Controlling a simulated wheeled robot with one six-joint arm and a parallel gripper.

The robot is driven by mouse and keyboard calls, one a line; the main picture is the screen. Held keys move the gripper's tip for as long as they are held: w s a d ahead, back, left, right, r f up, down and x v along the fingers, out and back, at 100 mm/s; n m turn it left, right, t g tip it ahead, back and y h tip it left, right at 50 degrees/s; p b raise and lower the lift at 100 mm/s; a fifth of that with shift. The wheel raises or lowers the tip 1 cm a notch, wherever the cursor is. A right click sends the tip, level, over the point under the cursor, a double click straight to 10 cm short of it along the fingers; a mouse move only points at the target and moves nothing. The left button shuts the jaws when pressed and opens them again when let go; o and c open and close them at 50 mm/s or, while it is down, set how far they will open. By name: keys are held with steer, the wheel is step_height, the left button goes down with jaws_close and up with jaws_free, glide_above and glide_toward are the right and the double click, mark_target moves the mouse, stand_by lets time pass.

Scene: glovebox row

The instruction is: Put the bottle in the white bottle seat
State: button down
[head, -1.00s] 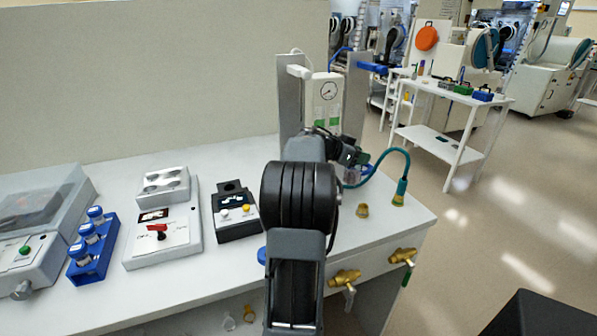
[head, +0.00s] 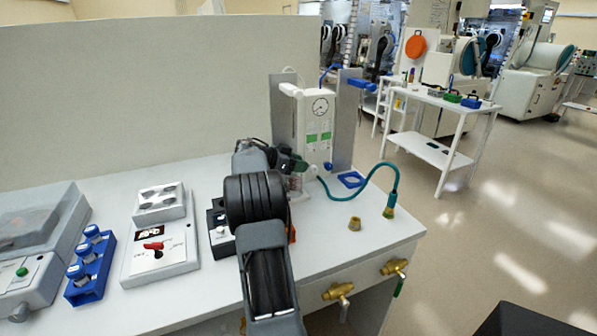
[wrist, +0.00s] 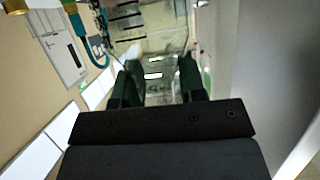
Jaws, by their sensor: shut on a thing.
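My gripper (head: 292,163) is at the left front of the white stand with the gauge (head: 318,118). It is shut on a clear bottle (head: 295,184), which looks upright low over the bench; I cannot tell whether it touches anything below. In the wrist view, my gripper's dark green fingers (wrist: 160,82) stand on either side of the clear bottle (wrist: 158,62). A blue square seat (head: 351,180) lies empty at the stand's right. I cannot make out the white bottle seat clearly; my arm and the bottle cover the bench at the stand's left.
A white arm (head: 290,89) and a blue arm (head: 362,84) stick out beside metal plates on the stand. A teal hose (head: 368,196) and a brass fitting (head: 354,223) are at the right. A black box (head: 217,232) and blue vial rack (head: 90,268) are at the left.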

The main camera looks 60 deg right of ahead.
step_height(320, 180, down, 3)
steer(key=shift+f, duration=0.15)
steer(key=shift+f, duration=0.15)
steer(key=c, duration=0.7)
jaws_free()
